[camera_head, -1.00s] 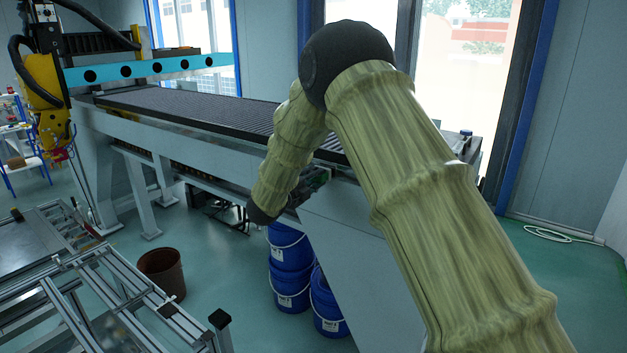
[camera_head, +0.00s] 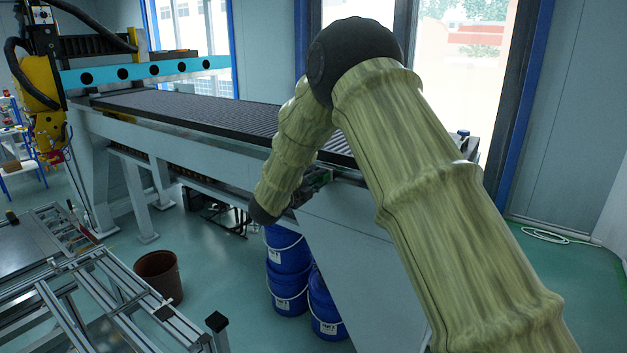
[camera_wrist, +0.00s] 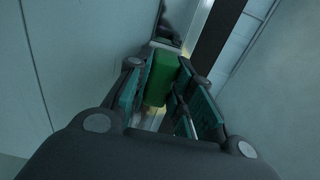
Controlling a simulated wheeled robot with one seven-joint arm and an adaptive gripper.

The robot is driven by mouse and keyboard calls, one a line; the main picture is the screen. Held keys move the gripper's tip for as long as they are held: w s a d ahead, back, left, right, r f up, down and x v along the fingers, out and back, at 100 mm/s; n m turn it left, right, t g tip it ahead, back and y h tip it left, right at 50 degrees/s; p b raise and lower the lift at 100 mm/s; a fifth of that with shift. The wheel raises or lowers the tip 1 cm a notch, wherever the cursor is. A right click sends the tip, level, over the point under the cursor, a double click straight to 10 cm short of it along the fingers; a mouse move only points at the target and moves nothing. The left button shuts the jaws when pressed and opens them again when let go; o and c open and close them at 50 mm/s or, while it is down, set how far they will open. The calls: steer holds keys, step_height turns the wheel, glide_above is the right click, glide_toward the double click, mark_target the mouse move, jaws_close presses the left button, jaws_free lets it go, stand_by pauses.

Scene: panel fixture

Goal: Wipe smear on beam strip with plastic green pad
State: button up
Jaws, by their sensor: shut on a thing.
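In the wrist view my gripper (camera_wrist: 160,68) is shut on a green pad (camera_wrist: 159,80), which sits between its two fingers. The pad's far end is close to a pale, narrow strip (camera_wrist: 198,28) running beside a dark band; I cannot tell whether they touch. No smear can be made out clearly.
The long machine bed (camera_head: 215,112) with its grey side beam (camera_head: 190,138) runs across the back. Blue buckets (camera_head: 288,268) stand below its near end. A brown bin (camera_head: 158,278) and a metal frame (camera_head: 75,290) are at the left. Green floor is open between them.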

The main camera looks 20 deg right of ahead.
steer(key=shift+s+d+b, duration=1.2)
steer(key=shift+s+d, duration=0.1)
steer(key=shift+s, duration=0.35)
steer(key=shift+s+d+b, duration=1.15)
steer(key=shift+s+d, duration=0.15)
steer(key=shift+s, duration=0.35)
steer(key=shift+s+d+b, duration=1.2)
steer(key=shift+s+d, duration=0.1)
steer(key=shift+s, duration=0.35)
steer(key=shift+s, duration=0.1)
steer(key=shift+s+d+b, duration=0.95)
steer(key=shift+s+b, duration=0.05)
steer(key=shift+s, duration=0.1)
steer(key=shift+f+b, duration=0.1)
steer(key=shift+b, duration=0.2)
steer(key=shift+w+a+b, duration=0.5)
steer(key=shift+w+a, duration=0.55)
steer(key=shift+w, duration=0.3)
steer(key=shift+w+a+b, duration=0.5)
steer(key=shift+w+a, duration=0.5)
steer(key=shift+w, duration=0.3)
steer(key=shift+w, duration=0.1)
steer(key=shift+w+a+b, duration=0.45)
steer(key=shift+w+a, duration=0.6)
steer(key=shift+w, duration=0.15)
